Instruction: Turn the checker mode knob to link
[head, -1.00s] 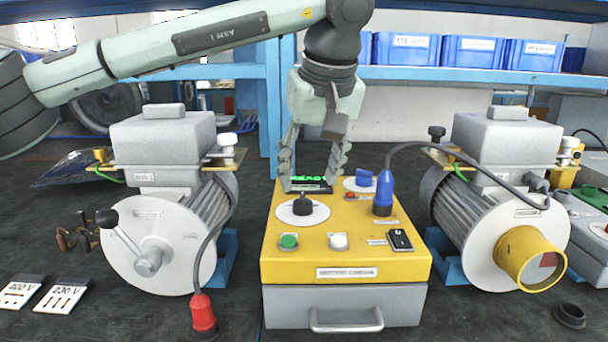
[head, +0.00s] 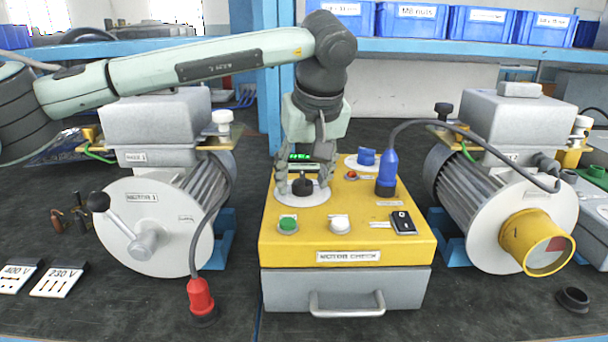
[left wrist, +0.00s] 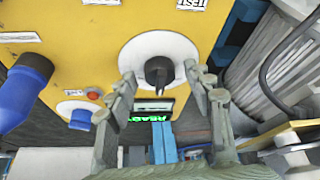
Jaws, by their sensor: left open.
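The motor checker (head: 350,253) is a yellow-topped grey box in the middle of the bench. Its black knob (head: 303,186) stands on a white dial at the back left of the top and also shows in the left wrist view (left wrist: 158,72). A second, blue knob (head: 367,156) sits on another white dial behind it. My left gripper (head: 305,184) is open, pointing down at the black knob, its fingers on either side of it. In the left wrist view, the fingertips (left wrist: 162,82) flank the knob with gaps. The dial's labels are not readable. The right gripper is not in view.
A blue plug (head: 387,172) with a cable stands upright on the checker. Green (head: 288,225) and white (head: 340,224) buttons and a black switch (head: 403,222) lie in front. Motors stand left (head: 135,225) and right (head: 490,225). A lit green display (head: 299,157) is behind the knob.

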